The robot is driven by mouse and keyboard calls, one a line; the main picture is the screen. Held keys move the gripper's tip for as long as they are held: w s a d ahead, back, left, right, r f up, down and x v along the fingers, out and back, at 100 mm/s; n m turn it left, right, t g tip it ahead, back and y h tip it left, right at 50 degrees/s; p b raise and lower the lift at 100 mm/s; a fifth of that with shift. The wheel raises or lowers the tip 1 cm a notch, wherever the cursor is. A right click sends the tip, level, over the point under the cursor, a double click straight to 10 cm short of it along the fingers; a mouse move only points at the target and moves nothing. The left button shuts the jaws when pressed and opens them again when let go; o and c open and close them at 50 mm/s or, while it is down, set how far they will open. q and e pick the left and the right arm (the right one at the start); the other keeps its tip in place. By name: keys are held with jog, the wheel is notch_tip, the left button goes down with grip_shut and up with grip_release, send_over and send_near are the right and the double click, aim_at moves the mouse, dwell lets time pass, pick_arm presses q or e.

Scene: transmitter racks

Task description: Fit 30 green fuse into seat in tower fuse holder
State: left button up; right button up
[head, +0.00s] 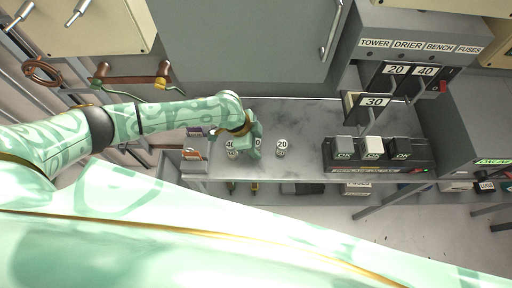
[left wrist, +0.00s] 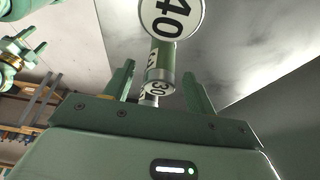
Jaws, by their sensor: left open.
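In the head view, the middle fuse (head: 258,142) stands on the grey bench, mostly hidden behind my left gripper (head: 252,143); only a "0" of its label shows. In the left wrist view, the 30 fuse (left wrist: 158,78), with a green body and white label, shows between the two spread fingers of my left gripper (left wrist: 160,90). The gripper is open and not closed on it; whether a finger touches it I cannot tell. The tower fuse holder, with a black "30" plate (head: 374,102), hangs below the "TOWER" label. Its seat cannot be made out.
A 40 fuse (head: 231,146) stands close left of the gripper and a 20 fuse (head: 281,147) to its right. The 20 (head: 396,70) and 40 (head: 426,71) holders hang further right.

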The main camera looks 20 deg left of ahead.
pick_arm(q)
jog(key=c, duration=1.1)
jog(key=shift+r, duration=0.15)
